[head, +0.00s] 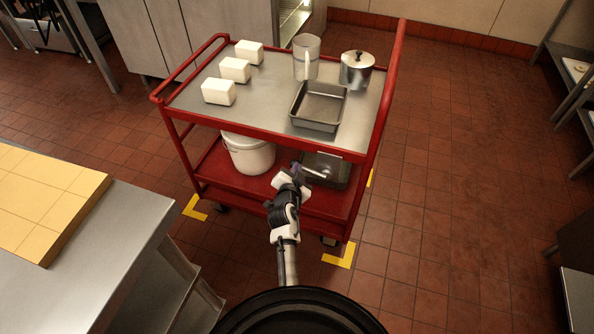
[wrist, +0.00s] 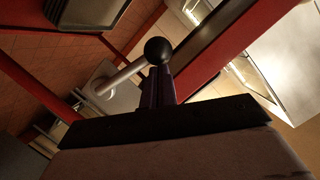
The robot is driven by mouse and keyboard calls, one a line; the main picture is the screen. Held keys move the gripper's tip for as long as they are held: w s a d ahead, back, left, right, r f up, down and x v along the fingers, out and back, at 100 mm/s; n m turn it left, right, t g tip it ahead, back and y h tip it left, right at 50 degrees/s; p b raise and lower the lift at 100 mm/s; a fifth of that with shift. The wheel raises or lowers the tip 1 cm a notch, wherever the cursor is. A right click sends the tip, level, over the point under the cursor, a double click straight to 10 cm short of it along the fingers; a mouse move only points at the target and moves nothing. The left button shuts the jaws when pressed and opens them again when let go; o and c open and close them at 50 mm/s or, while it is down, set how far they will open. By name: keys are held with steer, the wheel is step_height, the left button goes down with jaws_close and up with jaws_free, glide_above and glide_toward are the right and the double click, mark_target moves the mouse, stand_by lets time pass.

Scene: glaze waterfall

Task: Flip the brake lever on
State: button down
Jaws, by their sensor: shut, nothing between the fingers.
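The brake lever shows in the wrist view as a pale metal rod (wrist: 125,75) with a black ball knob (wrist: 158,50). In the head view its rod (head: 315,173) sticks out near the front of the red cart (head: 272,140), under the top deck. My gripper (head: 296,168) is at the lever's end, in front of the cart. In the wrist view its dark fingers (wrist: 156,84) are shut and empty. Their tips overlap the lower side of the knob in the picture; I cannot tell whether they touch it.
The cart's top holds several white blocks (head: 235,70), a clear jug (head: 306,57), a lidded pot (head: 356,69) and a grey pan (head: 318,105). A white bucket (head: 248,153) stands on its lower shelf. A steel table (head: 110,225) is at left. The floor at right is clear.

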step_height(320, 180, down, 8)
steer(key=a+n+g+h+b, duration=0.1)
steer(key=n+h+b, duration=0.2)
steer(key=n+b, duration=0.3)
steer(key=shift+w+r+n+b, duration=0.15)
steer(key=shift+r+n+b, duration=0.15)
steer(key=shift+b, duration=2.3)
steer(key=shift+d+f, duration=0.1)
steer(key=shift+f, duration=0.05)
